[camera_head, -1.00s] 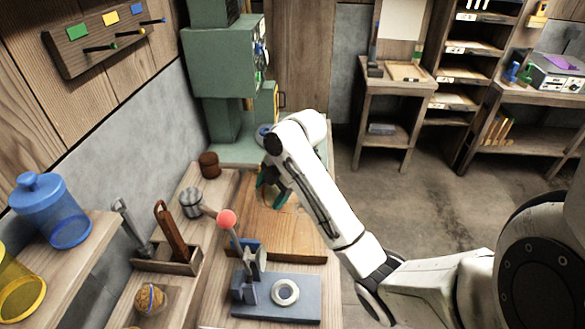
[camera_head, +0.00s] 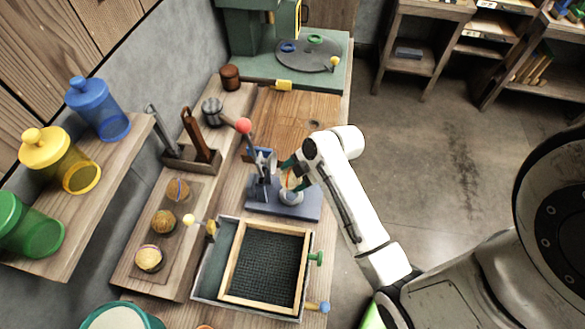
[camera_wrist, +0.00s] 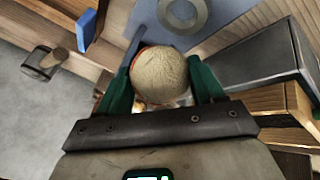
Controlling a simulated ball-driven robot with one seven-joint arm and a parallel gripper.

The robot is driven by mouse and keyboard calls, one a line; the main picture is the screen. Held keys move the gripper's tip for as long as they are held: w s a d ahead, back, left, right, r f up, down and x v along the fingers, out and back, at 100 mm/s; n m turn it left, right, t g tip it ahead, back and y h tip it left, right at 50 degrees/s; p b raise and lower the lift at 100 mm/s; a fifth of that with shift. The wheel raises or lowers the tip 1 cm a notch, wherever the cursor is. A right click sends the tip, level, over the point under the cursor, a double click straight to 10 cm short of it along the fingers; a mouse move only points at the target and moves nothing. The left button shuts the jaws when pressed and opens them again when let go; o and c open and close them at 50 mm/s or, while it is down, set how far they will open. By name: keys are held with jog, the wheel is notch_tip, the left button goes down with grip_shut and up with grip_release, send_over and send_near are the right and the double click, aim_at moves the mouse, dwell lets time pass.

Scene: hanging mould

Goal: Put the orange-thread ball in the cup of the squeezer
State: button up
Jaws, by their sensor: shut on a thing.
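My gripper (camera_head: 291,175) has green fingers shut on the orange-thread ball (camera_head: 292,181). In the wrist view the tan ball (camera_wrist: 160,76) sits between the two fingers, with a bit of orange showing at its edge. The squeezer (camera_head: 259,207) is a blue-grey plate with an upright press and a lever with a red knob (camera_head: 243,125). Its pale round cup (camera_head: 291,196) is just below the held ball in the head view. In the wrist view the ring-shaped cup (camera_wrist: 184,12) lies beyond the ball, apart from it in the picture. The height gap cannot be told.
Several thread balls (camera_head: 163,222) lie on a strip at the left. A wood-framed mesh tray (camera_head: 265,227) is in front of the squeezer. A tool holder (camera_head: 190,158) and mallets stand behind left. Lidded jars (camera_head: 60,160) line the left shelf. The board (camera_head: 300,105) behind is mostly clear.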

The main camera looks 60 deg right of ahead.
notch_tip(320, 180, down, 7)
jog(key=b, duration=0.5)
jog(key=shift+f+b, duration=0.2)
jog(key=shift+b, duration=0.2)
jog(key=shift+f, duration=0.2)
jog(key=shift+s+f+b, duration=0.1)
jog(key=shift+f+b, duration=0.2)
jog(key=shift+s+a+f, duration=0.1)
jog(key=shift+f, duration=0.15)
jog(key=o, duration=1.2)
jog(key=shift+f, duration=0.15)
jog(key=v, duration=0.4)
jog(key=w+v, duration=0.1)
jog(key=v, duration=0.7)
jog(key=shift+w+r+b, duration=0.1)
jog(key=shift+r+b, duration=0.3)
jog(key=shift+r, duration=0.1)
